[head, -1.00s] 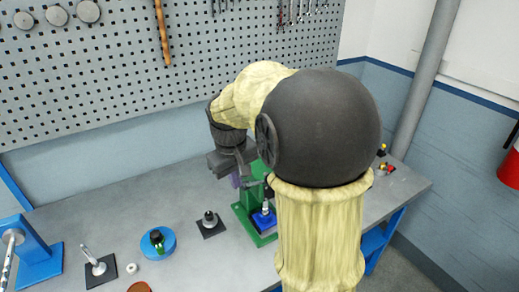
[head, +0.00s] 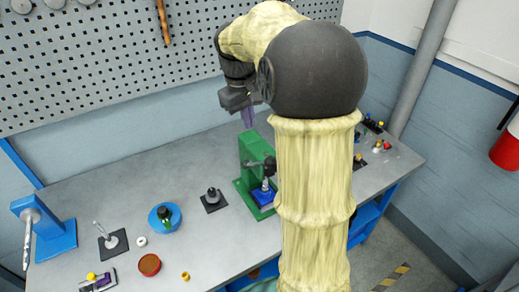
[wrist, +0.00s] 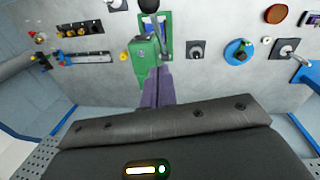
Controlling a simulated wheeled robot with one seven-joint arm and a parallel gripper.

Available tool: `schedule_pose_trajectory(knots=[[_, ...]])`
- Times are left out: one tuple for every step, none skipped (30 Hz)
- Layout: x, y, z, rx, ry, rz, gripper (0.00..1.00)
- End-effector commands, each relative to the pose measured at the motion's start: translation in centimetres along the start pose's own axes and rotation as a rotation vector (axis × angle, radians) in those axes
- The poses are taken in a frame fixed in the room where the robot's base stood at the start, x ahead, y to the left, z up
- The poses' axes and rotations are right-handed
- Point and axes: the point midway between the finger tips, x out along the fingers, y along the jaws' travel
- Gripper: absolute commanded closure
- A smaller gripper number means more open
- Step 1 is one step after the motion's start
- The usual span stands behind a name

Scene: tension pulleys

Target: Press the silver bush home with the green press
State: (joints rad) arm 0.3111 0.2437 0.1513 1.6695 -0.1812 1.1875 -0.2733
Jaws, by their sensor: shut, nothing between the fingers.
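The green press (head: 247,160) stands on the bench with a dark lever and knob (head: 269,164). It also shows in the wrist view (wrist: 144,58), with a black knob (wrist: 149,5) at the top edge. A blue block (head: 262,198) sits on the press base. A small silvery piece (head: 265,184) shows above the block; I cannot tell whether it is the bush or the press's ram. My gripper (head: 248,117) is shut and empty, above and behind the press. Its purple fingers (wrist: 157,86) point towards the press in the wrist view. My arm hides the bench to the press's right.
Left of the press are a black plate with a dark-topped post (head: 212,199), a blue round dish (head: 164,218), a pale ring (head: 141,241), a brown-topped cup (head: 149,265) and a blue stand (head: 45,230). A pegboard (head: 100,70) rises behind. Small parts lie at right.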

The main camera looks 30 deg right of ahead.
Motion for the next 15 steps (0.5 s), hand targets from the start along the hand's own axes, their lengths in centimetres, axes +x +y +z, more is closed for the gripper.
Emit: schedule_pose_trajectory(knots=[[0.7,0.0,0.1,0.0,-0.006,-0.002,1.0],[1.2,0.1,0.1,0.0,-0.005,-0.002,1.0],[1.9,0.0,0.1,-0.001,-0.005,-0.002,1.0],[2.4,0.0,0.1,-0.001,-0.005,-0.002,1.0],[3.0,0.0,0.1,-0.001,-0.005,-0.002,1.0],[3.7,0.0,0.1,0.0,-0.005,-0.003,1.0],[4.2,0.0,0.1,0.0,-0.006,-0.003,1.0],[4.7,0.0,0.1,0.0,-0.005,-0.003,1.0],[5.4,0.0,0.1,0.0,-0.005,-0.002,1.0],[6.0,0.0,0.1,-0.001,-0.006,-0.002,1.0],[6.5,0.0,0.1,-0.001,-0.005,-0.002,1.0],[7.2,0.0,0.1,-0.001,-0.005,-0.003,1.0],[7.7,0.0,0.2,0.0,-0.005,-0.003,1.0],[7.8,0.0,0.6,0.001,-0.004,-0.002,1.0],[8.1,0.1,1.0,0.002,-0.003,-0.002,1.0]])
